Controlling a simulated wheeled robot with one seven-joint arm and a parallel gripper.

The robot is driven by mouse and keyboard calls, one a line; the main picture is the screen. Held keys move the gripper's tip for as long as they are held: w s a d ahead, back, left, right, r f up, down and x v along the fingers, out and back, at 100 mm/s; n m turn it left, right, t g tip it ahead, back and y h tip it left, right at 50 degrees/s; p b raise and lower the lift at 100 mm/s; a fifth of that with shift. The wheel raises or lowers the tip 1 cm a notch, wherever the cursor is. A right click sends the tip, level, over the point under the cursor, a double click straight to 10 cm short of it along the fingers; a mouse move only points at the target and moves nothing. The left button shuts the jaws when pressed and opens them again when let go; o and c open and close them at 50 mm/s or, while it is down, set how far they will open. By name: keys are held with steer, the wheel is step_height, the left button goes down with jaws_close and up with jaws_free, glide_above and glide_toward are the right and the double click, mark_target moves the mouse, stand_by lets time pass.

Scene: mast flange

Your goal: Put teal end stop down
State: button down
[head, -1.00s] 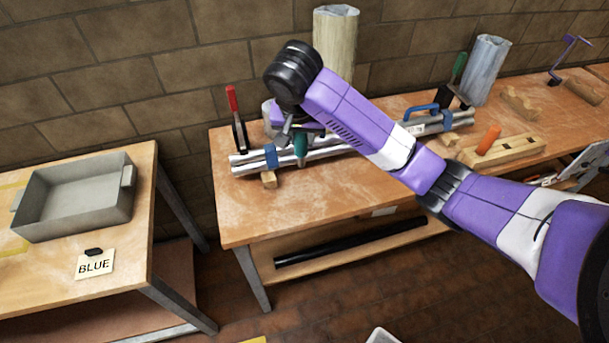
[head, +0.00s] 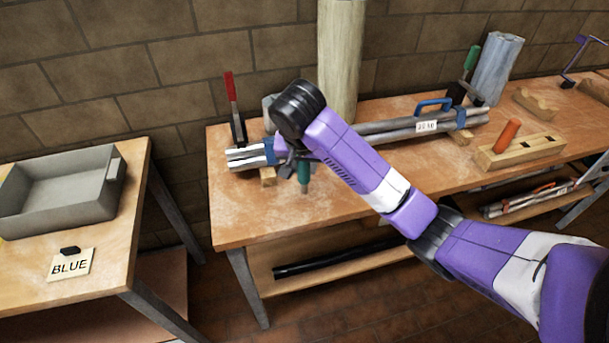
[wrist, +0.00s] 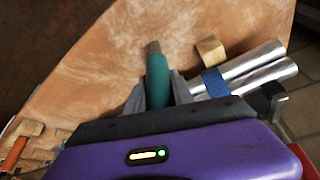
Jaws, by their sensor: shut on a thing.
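My gripper (head: 290,165) is shut on the teal end stop (head: 304,176), a short teal cylinder. In the wrist view the teal end stop (wrist: 157,80) sits between the two grey fingers (wrist: 156,92), with a brown tip pointing away from the gripper. In the head view it hangs over the workbench (head: 260,214), in front of the bundle of silver pipes (head: 246,154). I cannot tell how far it is above the bench top. My wrist hides part of the pipes and the upper end of the stop.
The pipes rest on wooden blocks (head: 267,176) with blue straps. A red-handled clamp (head: 233,105) stands at the bench's left end. The bench's front middle is clear. A grey tray (head: 105,200) and a BLUE card (head: 72,265) are on the left table.

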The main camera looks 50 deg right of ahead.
steer(key=shift+f, duration=0.9)
steer(key=shift+f, duration=0.2)
steer(key=c, duration=1.1)
jaws_free()
steer(key=shift+r, duration=0.5)
steer(key=p+v, duration=1.1)
steer(key=shift+a, duration=0.2)
